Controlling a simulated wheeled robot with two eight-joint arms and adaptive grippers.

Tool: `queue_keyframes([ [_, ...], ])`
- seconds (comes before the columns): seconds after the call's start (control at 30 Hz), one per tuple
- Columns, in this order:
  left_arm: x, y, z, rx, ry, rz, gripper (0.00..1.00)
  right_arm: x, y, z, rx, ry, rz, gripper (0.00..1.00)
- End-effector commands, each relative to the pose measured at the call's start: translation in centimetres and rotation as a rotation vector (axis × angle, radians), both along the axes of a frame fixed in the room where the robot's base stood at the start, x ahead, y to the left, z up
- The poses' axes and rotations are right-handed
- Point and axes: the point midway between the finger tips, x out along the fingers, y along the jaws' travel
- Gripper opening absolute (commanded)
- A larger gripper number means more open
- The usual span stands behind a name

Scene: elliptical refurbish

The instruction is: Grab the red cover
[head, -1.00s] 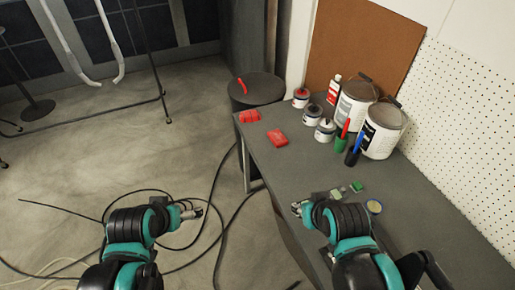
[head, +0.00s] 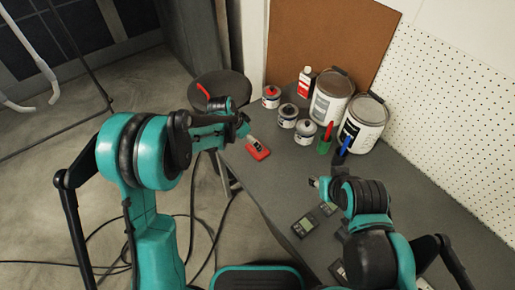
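A red block-like piece (head: 261,154), which may be the red cover, lies on the dark workbench (head: 285,180) near its left edge. My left gripper (head: 246,129) is just above and behind it, from the left. A small grey part overlaps the red piece's top; I cannot tell if it is a fingertip. Whether the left gripper is open or shut is unclear. A second red ridged piece at the bench corner is not visible now, in the area my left arm covers. My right gripper (head: 316,183) is low over the bench, away from the red piece; its fingers are too small to read.
Small paint cans (head: 288,116), large cans (head: 331,98), a red-and-white bottle (head: 305,82) and green and blue tools (head: 325,140) stand at the back. Dark handheld devices (head: 305,225) lie near the front. A round black stool (head: 222,86) stands beyond the left corner.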

Motion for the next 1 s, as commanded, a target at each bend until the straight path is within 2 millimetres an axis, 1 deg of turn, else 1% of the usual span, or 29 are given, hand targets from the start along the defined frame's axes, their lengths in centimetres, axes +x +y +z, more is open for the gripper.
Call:
queue_keyframes([
  [0.1, 0.5, -0.5, -1.2, -0.001, 0.003, -0.023, 1.0, 0.0, 0.0, 0.0, 0.0, 0.0, 0.0, 0.38],
  [0.3, 1.0, -1.2, -3.5, -0.001, 0.003, -0.027, 1.0, 0.0, 0.0, -1.0, 0.0, 0.0, 0.0, 0.38],
  [0.37, 1.1, -1.4, -3.9, -0.001, 0.003, -0.027, 1.0, 0.0, 0.0, -1.2, 0.0, 0.0, 0.0, 0.38],
  [0.47, 1.3, -1.7, -4.9, 0.0, 0.003, -0.027, 1.0, 0.0, 0.0, -1.9, 0.0, 0.0, 0.0, 0.38],
  [0.6, 1.7, -2.3, -7.1, -0.001, 0.004, -0.026, 1.0, 0.0, 0.0, -3.3, 0.0, 0.0, 0.0, 0.38],
  [0.7, 2.0, -2.7, -8.2, 0.0, 0.003, -0.025, 1.0, 0.0, 0.0, -3.8, 0.0, 0.0, 0.0, 0.38],
  [0.77, 2.1, -2.8, -8.4, 0.0, 0.003, -0.025, 1.0, 0.0, 0.0, -3.8, 0.0, 0.0, 0.0, 0.38],
  [0.93, 2.1, -2.8, -8.2, 0.0, 0.003, -0.025, 1.0, 0.0, 0.0, -3.6, 0.0, 0.0, 0.0, 0.38],
  [0.97, 2.1, -2.8, -8.2, 0.0, 0.003, -0.025, 0.97, 0.0, 0.0, -3.6, 0.0, 0.0, 0.0, 0.38],
  [1.0, 2.1, -2.8, -8.2, 0.0, 0.003, -0.025, 0.87, 0.0, 0.0, -3.6, 0.0, 0.0, 0.0, 0.38],
])
